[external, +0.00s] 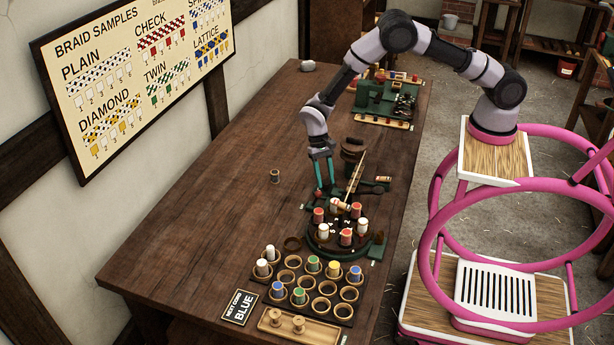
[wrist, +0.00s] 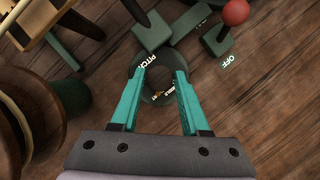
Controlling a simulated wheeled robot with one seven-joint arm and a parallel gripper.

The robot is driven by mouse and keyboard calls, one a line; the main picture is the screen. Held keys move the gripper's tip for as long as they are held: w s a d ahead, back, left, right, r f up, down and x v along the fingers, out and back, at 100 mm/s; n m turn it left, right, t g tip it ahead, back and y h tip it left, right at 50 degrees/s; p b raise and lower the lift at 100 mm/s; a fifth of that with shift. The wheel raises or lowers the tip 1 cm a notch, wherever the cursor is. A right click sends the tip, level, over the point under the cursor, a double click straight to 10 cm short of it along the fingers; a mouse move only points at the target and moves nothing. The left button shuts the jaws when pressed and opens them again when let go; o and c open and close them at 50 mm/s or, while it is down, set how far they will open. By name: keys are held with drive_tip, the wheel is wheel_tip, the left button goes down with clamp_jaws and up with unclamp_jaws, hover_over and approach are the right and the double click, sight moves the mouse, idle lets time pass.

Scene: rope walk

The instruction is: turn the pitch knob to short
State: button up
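The pitch dial, a dark green disc marked PITCH (wrist: 160,62), lies below my gripper in the wrist view. Small lettering and a gold-coloured mark show on it between my fingers, too small to read. My gripper (wrist: 161,72) is open and empty, its two teal fingers pointing down over the disc, one toward each side of it. I cannot tell whether the fingers touch it. In the external view my gripper (external: 325,187) hangs over the table beside the braiding machine (external: 318,245), and the dial is not clearly visible there.
In the wrist view a red-ball lever (wrist: 235,12) marked OFF stands upper right, a green block (wrist: 152,35) above the disc, and a large wooden spool (wrist: 30,120) at left. A bobbin rack (external: 308,290) stands in front of the machine.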

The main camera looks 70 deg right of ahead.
drive_tip(key=shift+o, duration=1.2)
drive_tip(key=v, duration=1)
drive_tip(key=shift+r, duration=0.4)
drive_tip(key=shift+w+d, duration=0.1)
